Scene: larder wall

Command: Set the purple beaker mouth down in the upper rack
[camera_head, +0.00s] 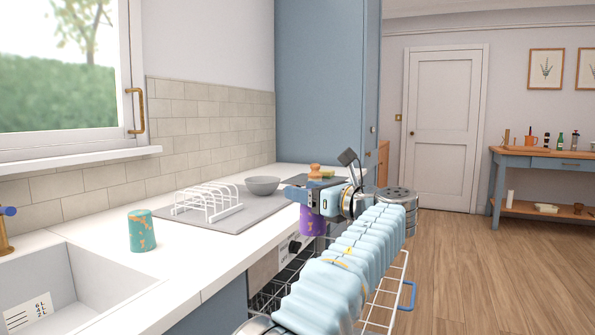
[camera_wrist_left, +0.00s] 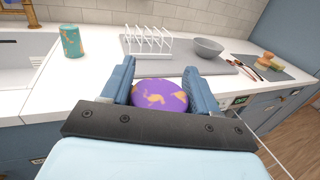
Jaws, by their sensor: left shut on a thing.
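The purple beaker (camera_head: 312,222) with orange patches hangs below my left gripper (camera_head: 318,192). In the left wrist view, my left gripper (camera_wrist_left: 158,72) has its two blue fingers shut on the sides of the purple beaker (camera_wrist_left: 160,95). A closed, patterned round face of the beaker is turned to that camera; its mouth is not visible. The upper rack, a pulled-out wire basket with white rails (camera_head: 386,306) and a blue handle piece (camera_head: 408,296), lies below and beyond my sleeved arm, which hides much of it. My right gripper is not in view.
A teal beaker (camera_head: 141,231) stands on the counter near the sink (camera_head: 62,283). A white plate rack (camera_head: 207,204) and a grey bowl (camera_head: 263,185) sit on a grey mat (camera_head: 178,211). The counter edge borders the open dishwasher.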

